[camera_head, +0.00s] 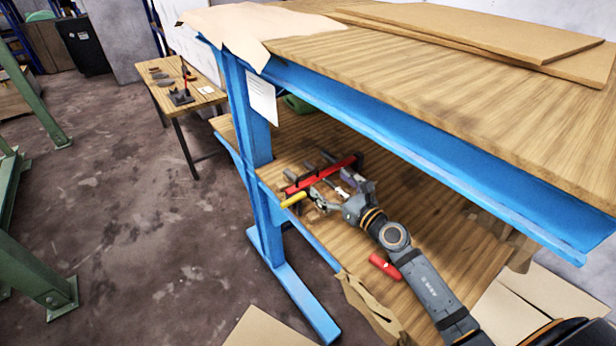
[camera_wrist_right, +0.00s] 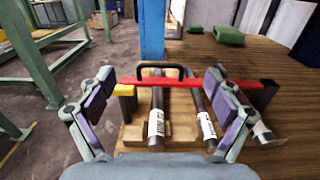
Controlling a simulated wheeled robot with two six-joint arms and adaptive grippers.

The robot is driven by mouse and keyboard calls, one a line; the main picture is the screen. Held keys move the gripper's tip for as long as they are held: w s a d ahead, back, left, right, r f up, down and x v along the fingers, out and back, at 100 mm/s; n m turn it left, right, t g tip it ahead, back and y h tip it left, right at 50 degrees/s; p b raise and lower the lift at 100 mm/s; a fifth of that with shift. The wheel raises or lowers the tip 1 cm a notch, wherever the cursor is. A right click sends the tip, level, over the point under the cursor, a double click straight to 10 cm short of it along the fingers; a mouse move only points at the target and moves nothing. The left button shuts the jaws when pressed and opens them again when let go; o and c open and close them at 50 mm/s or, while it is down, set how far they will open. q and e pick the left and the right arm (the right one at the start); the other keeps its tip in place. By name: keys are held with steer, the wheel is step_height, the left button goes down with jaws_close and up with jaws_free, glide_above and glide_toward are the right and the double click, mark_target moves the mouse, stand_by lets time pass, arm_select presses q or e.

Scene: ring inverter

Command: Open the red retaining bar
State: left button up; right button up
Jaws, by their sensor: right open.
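The red retaining bar (camera_head: 338,170) lies across a small fixture on the wooden lower shelf of the blue bench. In the right wrist view the bar (camera_wrist_right: 190,84) runs level, with a black handle (camera_wrist_right: 160,67) on top. Grey cylinders with white labels (camera_wrist_right: 156,122) lie under the bar on a wooden base. My right gripper (camera_head: 326,192) is at the fixture; in its wrist view the fingers (camera_wrist_right: 158,82) are wide apart, one on each side of the handle, with nothing clamped between them. My left gripper is not in view.
The bench's wooden upper top (camera_head: 400,62) overhangs the shelf (camera_head: 430,215). A blue post (camera_head: 247,110) stands close behind the fixture. A red cylinder (camera_head: 385,266) lies beside my right arm. A small table (camera_head: 160,75) stands further back.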

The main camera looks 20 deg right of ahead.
steer(key=b, duration=0.3)
glide_toward(308, 174)
steer(key=shift+p+x, duration=0.5)
steer(key=shift+x, duration=0.4)
steer(key=x, duration=0.7)
steer(key=shift+w+a+f, duration=0.1)
steer(key=shift+w+f, duration=0.1)
steer(key=shift+w, duration=0.2)
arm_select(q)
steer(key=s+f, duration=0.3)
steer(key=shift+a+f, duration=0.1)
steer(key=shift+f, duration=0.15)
arm_select(e)
steer(key=shift+w+a, duration=0.1)
steer(key=shift+w, duration=0.3)
